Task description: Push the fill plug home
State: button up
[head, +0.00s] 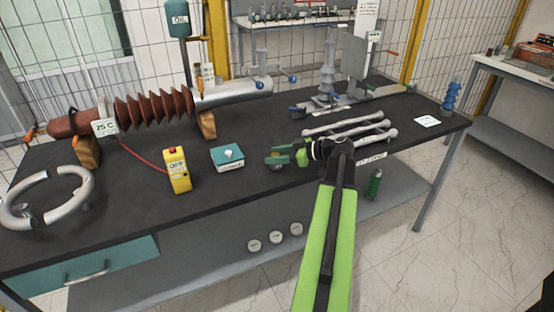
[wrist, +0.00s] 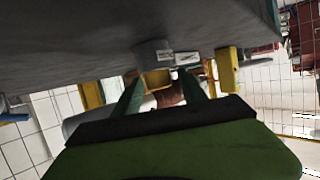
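The bushing lies across the back of the dark bench, with a brown ribbed body (head: 155,108) and a silver end (head: 232,92) on wooden blocks. Small fittings and a tag stand on top where these parts meet. I cannot tell which fitting is the fill plug. My gripper (head: 272,160) is over the front of the bench, right of the teal box and apart from the bushing. In the wrist view, my gripper (wrist: 162,90) has its two green fingers spread with nothing held between them. The brown ribbed body (wrist: 170,96) shows beyond them, and the picture is turned over.
A teal box (head: 228,158) and a yellow tester (head: 178,170) stand on the bench in front of the bushing. Grey rings (head: 48,200) lie at the left. Silver rods (head: 345,128) lie behind my arm. A stand (head: 327,80) is at the back right.

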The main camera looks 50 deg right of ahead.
aim_at(277, 154)
grip_shut()
jog(key=shift+r+p, duration=0.65)
jog(key=r+p, duration=0.4)
jog(key=shift+d, duration=0.2)
jog(key=w+d+r+p, duration=0.1)
jog(key=d+r+p, duration=0.4)
jog(key=d, duration=0.6)
jog(key=shift+w+d+r+p, duration=0.15)
jog(key=shift+w+r+p, duration=0.05)
jog(key=shift+r+p, duration=0.2)
